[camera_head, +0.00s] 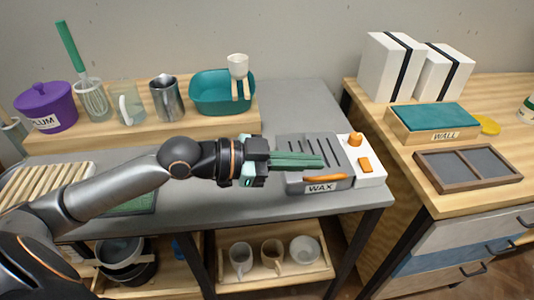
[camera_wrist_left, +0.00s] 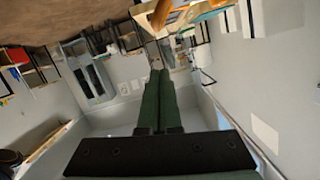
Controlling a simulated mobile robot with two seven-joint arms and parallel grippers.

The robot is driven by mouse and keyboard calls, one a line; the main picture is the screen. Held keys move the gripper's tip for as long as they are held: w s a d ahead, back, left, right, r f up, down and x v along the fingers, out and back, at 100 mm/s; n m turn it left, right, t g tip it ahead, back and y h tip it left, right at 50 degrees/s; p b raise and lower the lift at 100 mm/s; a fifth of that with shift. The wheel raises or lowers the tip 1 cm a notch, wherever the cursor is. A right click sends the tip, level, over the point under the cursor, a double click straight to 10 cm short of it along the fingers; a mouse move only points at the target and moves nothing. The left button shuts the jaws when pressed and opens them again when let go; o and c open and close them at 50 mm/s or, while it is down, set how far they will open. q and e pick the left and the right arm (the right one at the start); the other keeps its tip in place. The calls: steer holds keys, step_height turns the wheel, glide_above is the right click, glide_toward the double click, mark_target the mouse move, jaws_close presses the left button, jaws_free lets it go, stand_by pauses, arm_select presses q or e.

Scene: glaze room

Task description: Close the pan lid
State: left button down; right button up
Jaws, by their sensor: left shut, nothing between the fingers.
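The wax pan is a white unit (camera_head: 371,176) with an orange knob and an orange button on its right side. Its grey slotted lid (camera_head: 345,150) has an orange handle (camera_head: 324,178) at the front, above a "WAX" label. The lid looks lowered and about flat on the unit, but my gripper hides part of it, so I cannot tell if it is fully down. My left gripper (camera_head: 318,161) is shut and empty, its green fingers over the lid. Contact is unclear. My right gripper is not in view.
A raised wooden shelf at the back holds a purple pot (camera_head: 46,108), a whisk in a jar, a metal pitcher (camera_head: 165,98) and a teal basin (camera_head: 222,94). A wooden cabinet with a framed tray (camera_head: 430,184) stands at right. Grey tabletop is bare before the pan.

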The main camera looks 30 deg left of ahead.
arm_select(q)
steer(key=b+v, duration=0.1)
steer(key=v, duration=0.6)
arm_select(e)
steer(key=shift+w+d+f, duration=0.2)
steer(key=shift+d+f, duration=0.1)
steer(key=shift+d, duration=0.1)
arm_select(q)
steer(key=shift+s, duration=0.1)
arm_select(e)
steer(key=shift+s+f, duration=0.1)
